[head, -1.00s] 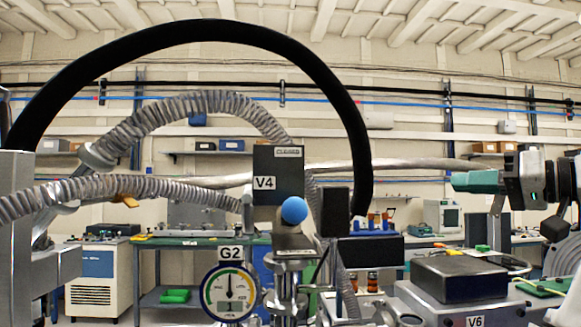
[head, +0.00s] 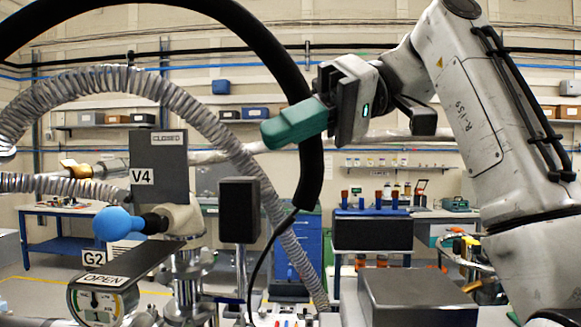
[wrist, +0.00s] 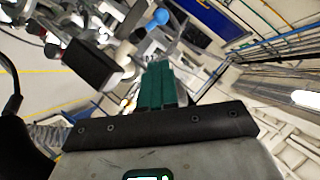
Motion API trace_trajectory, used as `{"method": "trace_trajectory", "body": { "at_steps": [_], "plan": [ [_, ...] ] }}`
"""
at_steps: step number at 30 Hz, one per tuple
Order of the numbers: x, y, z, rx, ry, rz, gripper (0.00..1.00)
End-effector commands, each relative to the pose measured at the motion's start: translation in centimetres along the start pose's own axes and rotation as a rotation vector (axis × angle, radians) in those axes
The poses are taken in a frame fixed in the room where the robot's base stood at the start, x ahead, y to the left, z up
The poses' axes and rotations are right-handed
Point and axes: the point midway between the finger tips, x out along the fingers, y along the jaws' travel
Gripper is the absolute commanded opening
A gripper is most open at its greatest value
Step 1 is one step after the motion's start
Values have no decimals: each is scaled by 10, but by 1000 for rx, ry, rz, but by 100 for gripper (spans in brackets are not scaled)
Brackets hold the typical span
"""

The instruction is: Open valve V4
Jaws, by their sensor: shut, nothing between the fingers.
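Valve V4 stands at left in the head view, with a dark upright plate (head: 160,165) that bears the V4 label and the word CLOSED. A blue ball knob (head: 115,224) sits on a short dark stem at its front. A flat plate reading OPEN (head: 112,272) lies below the knob, over gauge G2 (head: 97,304). My gripper (head: 270,132) has teal fingers pressed together, empty, above and to the right of the knob and apart from it. In the wrist view the fingers (wrist: 158,68) point up the picture, and the blue knob (wrist: 158,18) shows beyond them.
A thick black hose (head: 262,45) arches over the valve and comes down close to my gripper. A ribbed grey hose (head: 195,112) runs behind the valve. A dark box (head: 239,210) stands right of the valve. A black-topped unit (head: 418,293) fills the lower right.

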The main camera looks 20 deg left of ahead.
Motion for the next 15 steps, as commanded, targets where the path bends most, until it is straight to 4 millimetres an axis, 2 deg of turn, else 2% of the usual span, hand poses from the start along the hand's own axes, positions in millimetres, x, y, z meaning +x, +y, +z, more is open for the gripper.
{"method": "trace_trajectory", "body": {
  "at_steps": [1,3,8,11,15],
  "plan": [
    [11,-5,-3,9,-37,-29,0],
    [20,-8,-3,15,-67,-54,0],
    [29,-7,-1,16,-71,-60,0],
    [42,-8,0,12,-71,-61,0],
    [66,-9,2,15,-69,-57,0]
  ]
}}
